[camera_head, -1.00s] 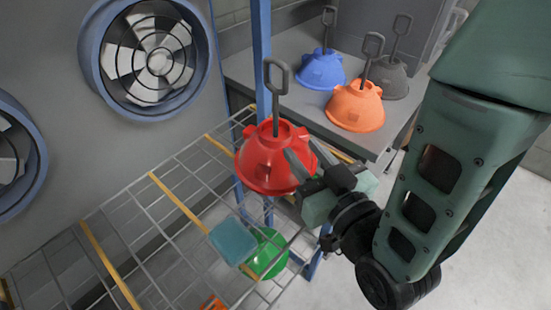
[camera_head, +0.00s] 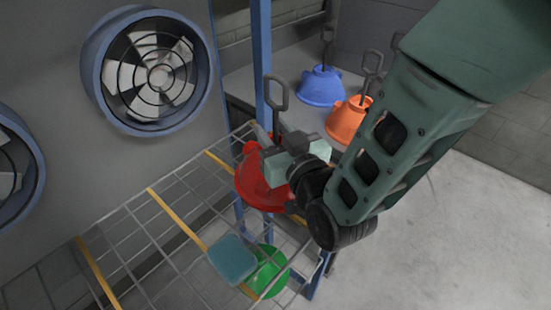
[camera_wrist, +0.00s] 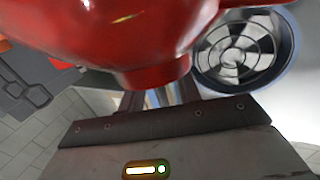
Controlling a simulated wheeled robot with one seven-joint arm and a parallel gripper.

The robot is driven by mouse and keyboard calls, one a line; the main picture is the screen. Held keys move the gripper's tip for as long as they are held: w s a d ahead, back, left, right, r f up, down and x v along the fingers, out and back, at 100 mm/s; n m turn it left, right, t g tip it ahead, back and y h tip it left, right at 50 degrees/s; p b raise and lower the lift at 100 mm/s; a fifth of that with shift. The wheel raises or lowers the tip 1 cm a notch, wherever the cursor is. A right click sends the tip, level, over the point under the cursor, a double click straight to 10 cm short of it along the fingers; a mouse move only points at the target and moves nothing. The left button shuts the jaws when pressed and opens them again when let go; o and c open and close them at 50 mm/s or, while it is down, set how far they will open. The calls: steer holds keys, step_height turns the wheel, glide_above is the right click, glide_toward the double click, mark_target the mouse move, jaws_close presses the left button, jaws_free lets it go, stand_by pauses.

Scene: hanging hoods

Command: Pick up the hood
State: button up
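The red hood (camera_head: 256,188) with its upright grey loop handle (camera_head: 278,96) is at the right end of the wire rack. My gripper (camera_head: 268,134) is over its upper right side, close to the handle stem, and covers part of the hood. In the wrist view the red hood (camera_wrist: 130,35) fills the top, just beyond the fingers (camera_wrist: 160,95). The fingers look apart, with a gap between them. Their tips are partly hidden by the hood, and I cannot tell whether they touch it.
A blue hood (camera_head: 321,86) and an orange hood (camera_head: 346,120) stand on the grey table behind. A green hood (camera_head: 270,275) and a teal block (camera_head: 232,260) are low by the wire rack (camera_head: 150,250). A blue post (camera_head: 262,50) rises behind the red hood. A fan (camera_head: 150,70) is on the left wall.

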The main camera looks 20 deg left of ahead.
steer(key=shift+w+a, duration=0.45)
steer(key=shift+w, duration=0.05)
jaws_close()
stand_by(1.1)
